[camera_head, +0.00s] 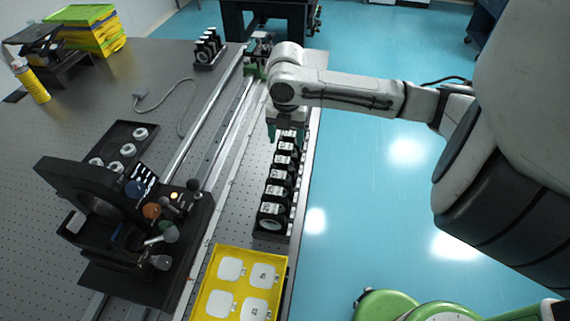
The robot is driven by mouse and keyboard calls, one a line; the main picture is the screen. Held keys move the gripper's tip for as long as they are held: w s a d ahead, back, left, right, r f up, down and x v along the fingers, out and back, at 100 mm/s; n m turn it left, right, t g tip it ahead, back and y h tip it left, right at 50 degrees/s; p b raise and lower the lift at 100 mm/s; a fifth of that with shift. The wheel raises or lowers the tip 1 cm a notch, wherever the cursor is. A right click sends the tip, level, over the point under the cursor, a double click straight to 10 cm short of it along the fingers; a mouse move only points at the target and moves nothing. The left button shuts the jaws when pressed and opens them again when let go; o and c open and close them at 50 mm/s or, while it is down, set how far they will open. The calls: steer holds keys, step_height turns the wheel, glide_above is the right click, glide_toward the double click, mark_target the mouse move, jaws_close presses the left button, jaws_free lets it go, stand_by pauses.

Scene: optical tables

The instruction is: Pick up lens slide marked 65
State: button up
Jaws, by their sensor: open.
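A row of several black lens slides (277,190) with white labels stands in a black rack along the right side of the optical table. The label numbers are too small to read, so I cannot tell which slide is marked 65. My gripper (286,132) points down at the far end of this row. It is open, with dark green fingers. The far end of the row is partly hidden by my gripper, and I cannot tell whether a slide is between the fingers.
A yellow tray (206,283) with white square pieces lies at the near edge. A black optical device (100,215) with knobs stands left of the rails (205,125). Another small rack of slides (207,48) stands at the back. The table's right edge runs close beside the lens row.

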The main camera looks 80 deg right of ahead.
mark_target(286, 146)
steer(key=shift+w+d+f+p, duration=0.1)
steer(key=shift+f+p, duration=0.1)
steer(key=shift+f, duration=0.65)
steer(key=shift+d+f+p, duration=0.1)
steer(key=shift+f+p, duration=0.05)
steer(key=shift+f, duration=0.65)
steer(key=shift+w+d+f+p, duration=0.1)
steer(key=shift+f+p, duration=0.1)
steer(key=shift+f, duration=0.65)
jaws_close()
